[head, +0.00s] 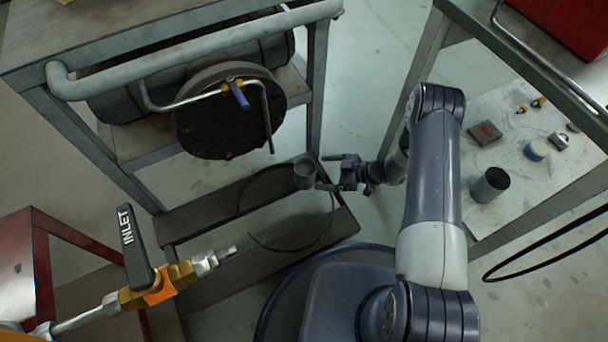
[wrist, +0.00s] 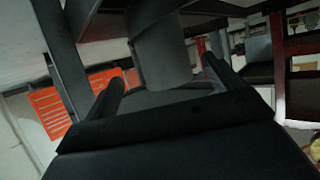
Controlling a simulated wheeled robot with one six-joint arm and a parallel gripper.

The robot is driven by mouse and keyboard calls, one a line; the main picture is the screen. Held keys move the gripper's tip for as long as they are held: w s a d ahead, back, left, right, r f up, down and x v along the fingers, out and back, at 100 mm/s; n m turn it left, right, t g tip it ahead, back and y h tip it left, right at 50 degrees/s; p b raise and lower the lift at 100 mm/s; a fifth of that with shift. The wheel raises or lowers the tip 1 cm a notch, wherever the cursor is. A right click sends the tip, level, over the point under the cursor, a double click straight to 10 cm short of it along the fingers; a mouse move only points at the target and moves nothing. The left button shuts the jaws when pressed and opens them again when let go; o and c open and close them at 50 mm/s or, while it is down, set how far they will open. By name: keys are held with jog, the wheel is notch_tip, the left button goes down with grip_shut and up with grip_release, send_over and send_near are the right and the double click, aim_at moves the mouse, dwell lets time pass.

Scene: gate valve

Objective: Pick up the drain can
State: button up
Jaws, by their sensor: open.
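A small grey cylindrical can (head: 305,173), which I take for the drain can, is near the low shelf of the left stand, below the thin bent drain pipe (head: 268,125). My gripper (head: 325,172) comes from the right at the can's height. It is open, with its fingertips close to the can's right side. In the wrist view the can (wrist: 162,58) shows between and just beyond the two fingers (wrist: 163,76). I cannot tell whether either finger touches it.
A dark tank (head: 228,118) with a blue-handled valve (head: 238,95) sits in the stand above. A hose loop (head: 262,245) lies on the low shelf. A yellow INLET valve (head: 158,285) is at lower left. A second grey cylinder (head: 490,185) stands on the right bench's lower shelf.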

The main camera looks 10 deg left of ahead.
aim_at(313, 174)
jog(key=b+x, duration=0.1)
jog(key=x, duration=0.1)
jog(key=b+x, duration=0.1)
jog(key=x, duration=0.2)
jog(key=shift+s+f, duration=0.2)
jog(key=shift+a+f+b, duration=0.2)
jog(key=shift+a+b, duration=0.15)
jog(key=shift+a, duration=0.1)
jog(key=shift+c, duration=0.5)
